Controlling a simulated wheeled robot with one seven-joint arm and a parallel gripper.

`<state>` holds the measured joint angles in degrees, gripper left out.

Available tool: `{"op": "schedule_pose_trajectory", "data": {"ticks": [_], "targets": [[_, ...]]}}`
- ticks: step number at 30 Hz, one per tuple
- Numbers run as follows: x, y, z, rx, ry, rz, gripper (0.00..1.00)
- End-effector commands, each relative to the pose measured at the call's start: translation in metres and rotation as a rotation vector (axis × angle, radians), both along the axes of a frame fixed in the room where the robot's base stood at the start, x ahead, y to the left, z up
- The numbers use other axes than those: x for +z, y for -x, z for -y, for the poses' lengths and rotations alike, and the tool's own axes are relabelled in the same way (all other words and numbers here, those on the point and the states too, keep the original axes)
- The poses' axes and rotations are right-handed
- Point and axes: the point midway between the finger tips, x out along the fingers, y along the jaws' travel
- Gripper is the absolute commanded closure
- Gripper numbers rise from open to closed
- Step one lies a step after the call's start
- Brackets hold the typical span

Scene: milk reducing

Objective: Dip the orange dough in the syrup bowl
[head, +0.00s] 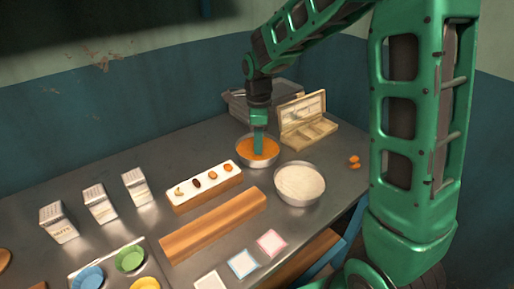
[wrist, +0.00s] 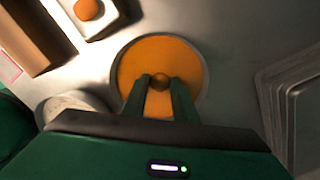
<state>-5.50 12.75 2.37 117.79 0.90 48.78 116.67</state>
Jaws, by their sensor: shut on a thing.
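The syrup bowl (head: 270,160) is a round metal bowl of orange syrup at the back of the table. It also shows in the wrist view (wrist: 191,55), below my gripper. My gripper (head: 258,152) points straight down over the bowl, with its fingertips at or just above the syrup. In the wrist view it is shut on a small round brownish-orange dough (wrist: 160,81). The dough is hidden in the head view. I cannot tell whether it touches the syrup.
A bowl of white powder (head: 300,185) stands in front right of the syrup bowl. A wooden holder with several small pieces (head: 205,187) is at left. An open wooden box (head: 308,122) stands behind right. Two orange pieces (head: 354,162) lie at the right. Several cartons (head: 100,204) stand left.

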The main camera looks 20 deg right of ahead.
Motion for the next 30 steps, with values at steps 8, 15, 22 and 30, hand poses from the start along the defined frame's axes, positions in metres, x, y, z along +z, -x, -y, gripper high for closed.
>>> {"op": "schedule_pose_trajectory", "data": {"ticks": [8,15,22,30], "targets": [[0.015,0.0,0.0,0.0,-0.001,0.001,0.96],[0.027,0.0,0.0,0.0,0.0,0.001,0.96],[0.039,0.0,0.0,0.0,0.0,0.002,0.96],[0.053,0.0,0.0,0.001,0.0,0.001,0.96]]}}
